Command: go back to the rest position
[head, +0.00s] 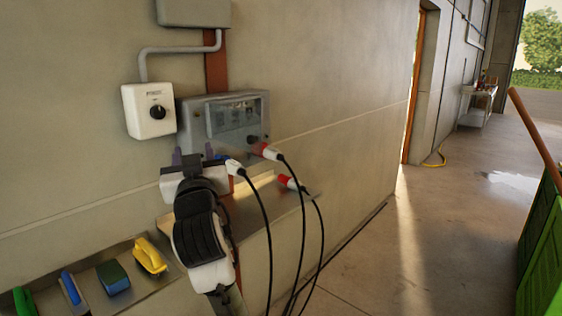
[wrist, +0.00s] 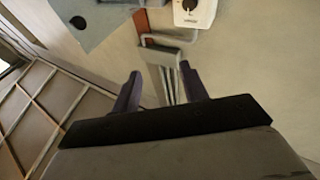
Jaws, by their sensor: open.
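My gripper (head: 193,156) is in front of the wall, near the lower left of a grey socket box (head: 232,118). Its two dark purple fingers are spread with nothing held between them. In the wrist view my gripper (wrist: 160,84) also shows parted fingers, with a grey metal part beyond them that I cannot identify surely. A plug with a red end (head: 265,150) is at the socket box's lower right. A white plug with a blue end (head: 234,167) is just right of my gripper. Another red-ended plug (head: 288,182) is by the shelf (head: 255,205).
A white box with a black dial (head: 148,111) is on the wall, left of the socket box. Black cables (head: 302,235) hang below the plugs. A tray (head: 178,270) holds a yellow brush (head: 149,257) and other cleaning tools. Floor (head: 440,245) is open at right, beside a green container (head: 543,235).

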